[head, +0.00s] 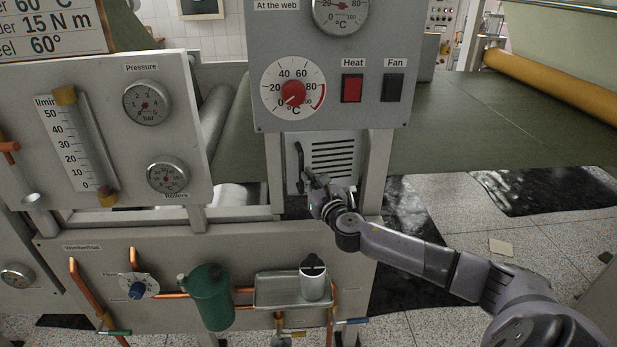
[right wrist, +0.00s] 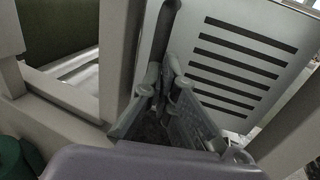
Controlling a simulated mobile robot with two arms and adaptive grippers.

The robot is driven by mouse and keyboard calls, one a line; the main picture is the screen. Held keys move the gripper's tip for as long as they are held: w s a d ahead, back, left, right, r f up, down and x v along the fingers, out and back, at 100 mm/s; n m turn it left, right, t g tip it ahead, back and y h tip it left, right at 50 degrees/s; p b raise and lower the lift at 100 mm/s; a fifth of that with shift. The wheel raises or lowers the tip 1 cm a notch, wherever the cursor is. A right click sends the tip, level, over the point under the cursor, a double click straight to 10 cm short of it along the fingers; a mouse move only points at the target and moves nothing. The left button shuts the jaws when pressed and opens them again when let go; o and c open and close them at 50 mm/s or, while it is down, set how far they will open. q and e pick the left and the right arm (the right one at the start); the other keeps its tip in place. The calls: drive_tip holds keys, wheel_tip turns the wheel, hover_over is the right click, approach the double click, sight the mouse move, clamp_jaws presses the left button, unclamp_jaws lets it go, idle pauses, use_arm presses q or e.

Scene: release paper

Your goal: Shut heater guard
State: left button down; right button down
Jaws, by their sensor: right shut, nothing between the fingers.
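The heater guard (head: 333,152) is a pale grey panel with dark horizontal slots, below the heater control box. In the right wrist view the slotted guard (right wrist: 262,62) fills the upper right, with a dark upright bar handle (right wrist: 158,38) along its left edge. The handle (head: 299,160) also shows in the head view. My right gripper (head: 315,181) is at the guard's lower left, by the handle's lower end. In the right wrist view its fingertips (right wrist: 166,80) are together and empty, touching or very near the handle. I cannot tell whether the guard sits flush. My left gripper is out of view.
The control box (head: 330,100) with Heat and Fan switches hangs just above the guard. Frame posts (head: 378,170) stand on either side. A gauge panel (head: 120,130) is at left. Below are a green canister (head: 208,297) and a metal tray (head: 268,290). Floor at right is mostly clear.

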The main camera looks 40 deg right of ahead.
idle(0.3)
drive_tip(key=w+m+h+p, duration=0.1)
drive_tip(key=w+h+p, duration=0.1)
drive_tip(key=w, duration=0.1)
drive_tip(key=shift+r+m+g+h, duration=0.1)
drive_tip(key=shift+m+g+h, duration=0.3)
drive_tip(key=shift+d, duration=0.1)
